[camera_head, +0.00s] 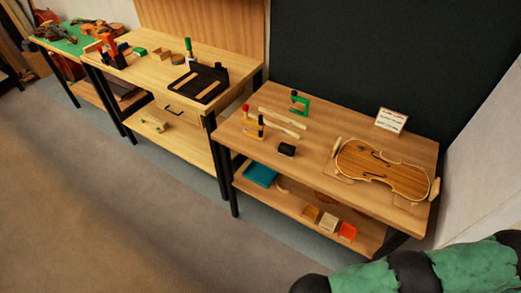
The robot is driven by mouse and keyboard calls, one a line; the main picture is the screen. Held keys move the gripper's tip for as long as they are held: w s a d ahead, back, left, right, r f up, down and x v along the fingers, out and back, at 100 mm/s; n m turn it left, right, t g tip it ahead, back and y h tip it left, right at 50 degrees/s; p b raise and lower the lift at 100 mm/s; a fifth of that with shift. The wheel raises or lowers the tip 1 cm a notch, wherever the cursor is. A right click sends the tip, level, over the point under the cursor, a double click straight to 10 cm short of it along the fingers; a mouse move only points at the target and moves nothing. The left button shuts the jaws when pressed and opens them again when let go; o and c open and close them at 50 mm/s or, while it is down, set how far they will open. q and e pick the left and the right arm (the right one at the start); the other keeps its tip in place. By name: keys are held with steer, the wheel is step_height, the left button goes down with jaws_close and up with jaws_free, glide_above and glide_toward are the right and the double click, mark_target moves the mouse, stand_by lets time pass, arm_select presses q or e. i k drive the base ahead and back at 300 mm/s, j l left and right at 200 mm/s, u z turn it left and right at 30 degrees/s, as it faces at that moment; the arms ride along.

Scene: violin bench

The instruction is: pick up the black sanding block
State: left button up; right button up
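A small black block (286,150), which looks like the sanding block, lies on the top of the right-hand wooden bench (310,172), near its front edge and left of the violin body. Its top looks black, with a paler edge on its front side. Nothing touches it. Neither of my grippers is in view. Only a green and black stretch of my arm shows at the bottom right, well in front of the bench and apart from the block.
A violin body (382,172) lies right of the block. Pale wooden strips (279,124), a green clamp (299,103) and upright red- and black-tipped tools stand or lie behind and left. A small card (391,120) stands at the back. Open floor (120,210) lies in front.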

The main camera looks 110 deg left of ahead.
mark_target(285, 150)
steer(key=u, duration=3.35)
